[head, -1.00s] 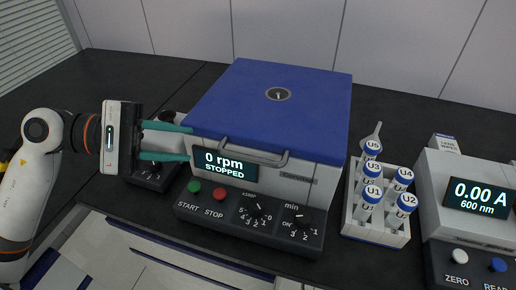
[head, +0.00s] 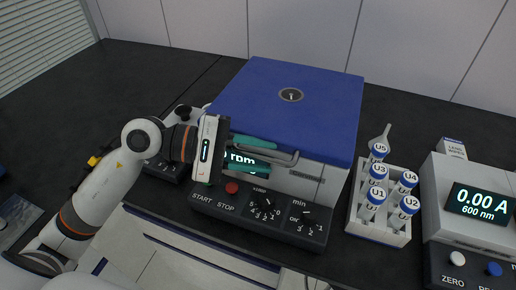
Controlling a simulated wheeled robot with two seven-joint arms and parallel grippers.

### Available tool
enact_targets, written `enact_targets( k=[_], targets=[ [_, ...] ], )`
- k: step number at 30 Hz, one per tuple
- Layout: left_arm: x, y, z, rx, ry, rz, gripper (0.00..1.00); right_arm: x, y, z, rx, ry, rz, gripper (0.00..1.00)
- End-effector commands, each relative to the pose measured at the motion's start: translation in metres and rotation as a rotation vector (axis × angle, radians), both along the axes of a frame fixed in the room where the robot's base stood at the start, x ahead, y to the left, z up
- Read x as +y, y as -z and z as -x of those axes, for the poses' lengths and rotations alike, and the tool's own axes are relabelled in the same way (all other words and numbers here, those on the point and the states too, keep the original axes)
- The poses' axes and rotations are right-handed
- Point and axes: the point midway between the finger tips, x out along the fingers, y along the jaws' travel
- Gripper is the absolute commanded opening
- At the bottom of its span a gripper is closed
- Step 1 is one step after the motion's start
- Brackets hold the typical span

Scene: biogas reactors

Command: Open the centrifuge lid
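The centrifuge (head: 305,182) stands on the dark bench with its blue lid (head: 265,110) down. A grey bar handle (head: 286,161) sticks out from the lid's front edge. My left gripper (head: 272,157) is in front of the centrifuge, with its teal fingers pointing right. The fingers are apart, one above and one below the handle's level, with the bar's left part partly hidden by them. I cannot tell whether they touch it. The gripper covers part of the rpm display (head: 240,157). My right gripper is not in view.
A white rack (head: 378,232) with several blue-capped tubes stands right of the centrifuge. A photometer (head: 447,189) reading 0.00 A is at the far right. A small dark device (head: 165,172) sits left of the centrifuge, partly behind my arm. The bench at the back left is clear.

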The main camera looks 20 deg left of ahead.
Motion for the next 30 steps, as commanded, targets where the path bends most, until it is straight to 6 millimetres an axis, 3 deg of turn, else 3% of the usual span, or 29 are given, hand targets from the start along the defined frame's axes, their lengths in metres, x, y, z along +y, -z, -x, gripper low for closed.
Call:
enact_targets(
  k=[8,15,25,30],
  targets=[
    [-0.002,0.001,-0.001,0.000,0.000,0.000,0.32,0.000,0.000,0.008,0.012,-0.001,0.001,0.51],
    [-0.002,0.001,-0.001,0.001,0.000,0.000,0.00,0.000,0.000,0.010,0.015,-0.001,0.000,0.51],
    [-0.002,-0.003,-0.001,0.008,0.000,0.000,0.00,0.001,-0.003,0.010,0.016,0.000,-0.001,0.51],
    [-0.002,-0.022,-0.003,0.048,0.001,-0.001,0.00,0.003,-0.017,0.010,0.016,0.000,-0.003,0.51]
  ],
)
